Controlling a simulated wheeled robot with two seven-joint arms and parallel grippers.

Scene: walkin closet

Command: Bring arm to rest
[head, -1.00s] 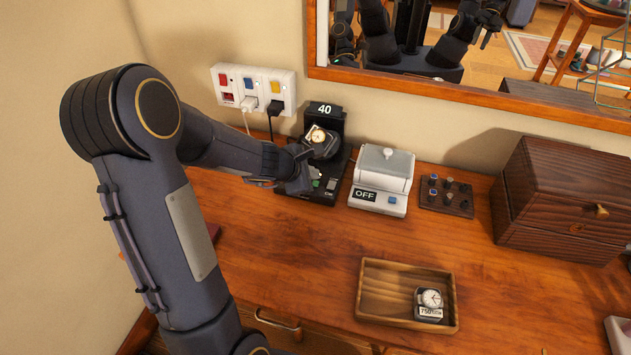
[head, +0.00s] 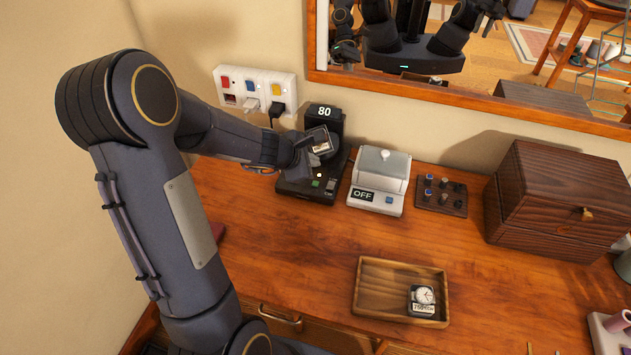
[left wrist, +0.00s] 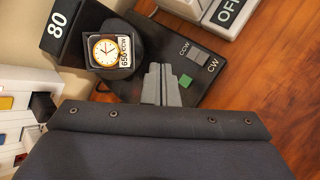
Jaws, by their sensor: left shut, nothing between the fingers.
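My left arm comes in from the left in the head view, and its gripper (head: 304,157) is over the front of the black watch winder (head: 323,192). In the left wrist view the shut fingers (left wrist: 160,86) point at the winder's base, beside a green button (left wrist: 185,81) and the CCW and CW labels. Nothing is between the fingers. The winder's display (left wrist: 58,25) reads 80. A watch (left wrist: 107,50) with a white dial and a "650 CCW" tag sits in its holder. I cannot tell whether the fingertips touch the base. My right gripper is not directly in view.
A wooden tray (head: 366,313) holds another tagged watch (head: 423,297). Right of the winder stand a grey-white device (head: 379,184) reading OFF, a small knob board (head: 441,196) and a dark wooden box (head: 545,205). A switched power strip (head: 257,90) is on the wall.

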